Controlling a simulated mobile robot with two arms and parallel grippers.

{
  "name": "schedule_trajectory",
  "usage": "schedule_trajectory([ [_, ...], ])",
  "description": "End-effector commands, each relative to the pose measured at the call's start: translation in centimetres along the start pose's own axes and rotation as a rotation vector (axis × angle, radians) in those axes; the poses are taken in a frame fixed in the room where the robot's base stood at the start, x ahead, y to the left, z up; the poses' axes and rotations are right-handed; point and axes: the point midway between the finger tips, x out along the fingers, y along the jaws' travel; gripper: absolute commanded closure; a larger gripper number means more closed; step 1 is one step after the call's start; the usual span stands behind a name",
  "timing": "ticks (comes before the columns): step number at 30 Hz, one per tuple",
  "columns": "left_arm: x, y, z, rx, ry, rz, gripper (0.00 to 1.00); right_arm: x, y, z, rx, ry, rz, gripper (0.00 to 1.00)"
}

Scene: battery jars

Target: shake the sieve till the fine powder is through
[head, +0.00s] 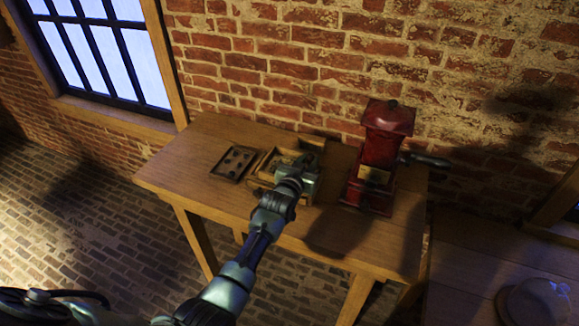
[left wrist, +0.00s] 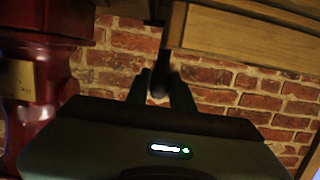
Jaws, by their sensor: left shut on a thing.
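The sieve (head: 264,163) looks like a shallow wooden frame on or just above the table, left of and partly behind my left gripper. Its wooden side (left wrist: 245,40) fills the upper right of the left wrist view. My left gripper (head: 304,161) reaches over the middle of the table. In the left wrist view its two fingers (left wrist: 160,84) are closed on a dark handle (left wrist: 176,35) beside the wooden side. The gripper hides part of the frame. I cannot make out any powder or what lies under the sieve. My right gripper is not in view.
A tall red grinder (head: 383,150) with a side crank stands close right of my left gripper. The brick wall is behind the wooden table (head: 180,160), whose left end is clear.

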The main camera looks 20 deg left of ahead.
Motion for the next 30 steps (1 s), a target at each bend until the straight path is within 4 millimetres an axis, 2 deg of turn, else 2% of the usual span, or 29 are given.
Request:
schedule_trajectory([
  [1,0.0,0.0,0.1,0.003,-0.001,0.000,0.69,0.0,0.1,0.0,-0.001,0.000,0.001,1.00],
  [4,0.0,0.0,0.0,0.003,-0.001,0.000,0.42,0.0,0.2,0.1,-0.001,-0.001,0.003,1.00],
  [14,-0.2,0.0,-0.1,0.003,0.000,0.000,0.42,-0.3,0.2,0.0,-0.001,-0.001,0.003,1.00],
  [21,-2.8,0.0,-0.6,0.003,-0.002,0.000,0.42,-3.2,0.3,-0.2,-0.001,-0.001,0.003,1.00],
  [27,-5.2,0.0,-0.4,0.003,0.000,0.000,0.42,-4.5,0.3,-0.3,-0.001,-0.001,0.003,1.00],
  [30,-6.2,0.0,0.0,0.003,0.001,0.000,0.42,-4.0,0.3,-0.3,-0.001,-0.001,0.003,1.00],
])
